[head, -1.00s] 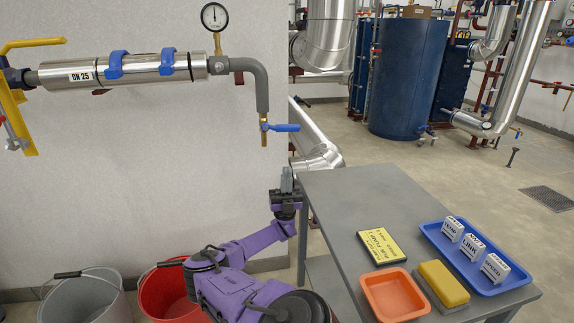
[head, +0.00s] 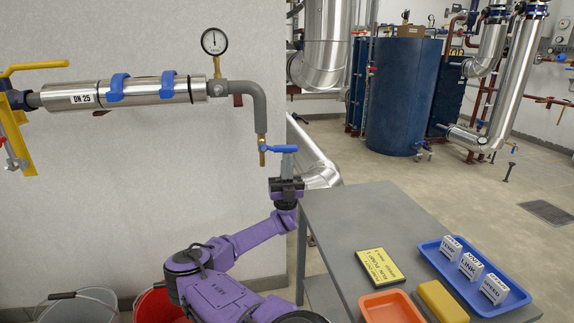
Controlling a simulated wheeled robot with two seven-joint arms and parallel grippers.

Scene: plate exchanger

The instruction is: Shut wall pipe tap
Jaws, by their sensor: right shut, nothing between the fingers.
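The wall pipe tap (head: 262,152) hangs at the lower end of the grey elbow pipe (head: 260,108). It has a brass body and a blue lever (head: 282,149) that points right, across the pipe's downward run. My right gripper (head: 288,160) is shut and empty, pointing up from below. Its fingertips are at the right end of the blue lever in the picture; I cannot tell whether they touch it. My left gripper is not in view.
A grey table (head: 342,222) stands at right with a yellow-labelled plate (head: 381,266), an orange tray (head: 391,308), a yellow block (head: 443,301) and a blue tray (head: 502,309) of white signs. Grey (head: 85,302) and red (head: 157,306) buckets stand at lower left. A gauge (head: 214,41) tops the pipe.

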